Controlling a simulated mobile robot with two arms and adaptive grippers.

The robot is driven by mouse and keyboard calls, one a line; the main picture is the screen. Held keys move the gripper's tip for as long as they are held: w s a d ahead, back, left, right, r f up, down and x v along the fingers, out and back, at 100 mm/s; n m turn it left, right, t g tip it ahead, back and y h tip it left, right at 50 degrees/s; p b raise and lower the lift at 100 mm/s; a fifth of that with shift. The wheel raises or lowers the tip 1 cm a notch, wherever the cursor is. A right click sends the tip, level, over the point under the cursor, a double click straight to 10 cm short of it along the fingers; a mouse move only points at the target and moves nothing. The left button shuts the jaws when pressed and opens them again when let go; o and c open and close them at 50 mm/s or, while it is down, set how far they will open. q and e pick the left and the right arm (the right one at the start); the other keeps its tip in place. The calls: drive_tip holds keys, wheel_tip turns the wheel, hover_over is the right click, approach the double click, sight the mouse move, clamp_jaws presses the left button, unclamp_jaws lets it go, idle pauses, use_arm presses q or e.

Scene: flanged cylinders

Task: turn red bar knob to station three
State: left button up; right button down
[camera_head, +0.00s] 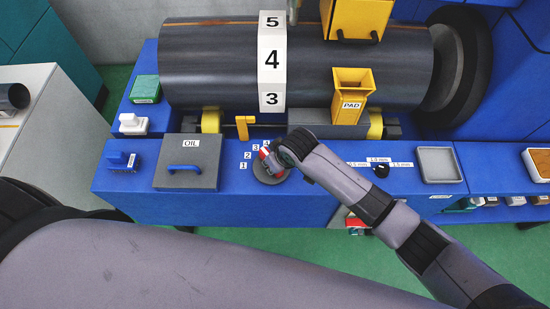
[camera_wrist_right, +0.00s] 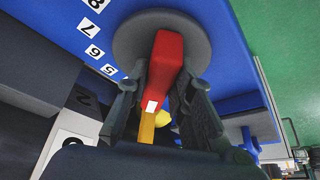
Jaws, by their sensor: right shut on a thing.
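The red bar knob (camera_head: 264,154) sits on a round dark grey disc (camera_head: 266,177) on the blue bench front. In the right wrist view the red bar (camera_wrist_right: 168,58) stands across the grey disc (camera_wrist_right: 126,42), with a white mark near its lower end. My right gripper (camera_head: 277,158) is at the knob, its two fingers (camera_wrist_right: 163,88) on either side of the bar and shut on it. In the head view, number labels 1, 2 and 3 (camera_head: 255,147) run beside the disc; the knob's marked end points up-left, near label 3. My left gripper is out of view.
A grey OIL box (camera_head: 190,172) with a blue handle stands left of the knob. A yellow bracket (camera_head: 243,122) and a large dark cylinder (camera_head: 210,70) lie behind. A black knob (camera_head: 381,171) and grey tray (camera_head: 438,150) are to the right.

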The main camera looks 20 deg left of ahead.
idle(0.3)
drive_tip(key=c, duration=1.4)
unclamp_jaws()
drive_tip(key=v, duration=1.2)
drive_tip(key=shift+s, duration=0.1)
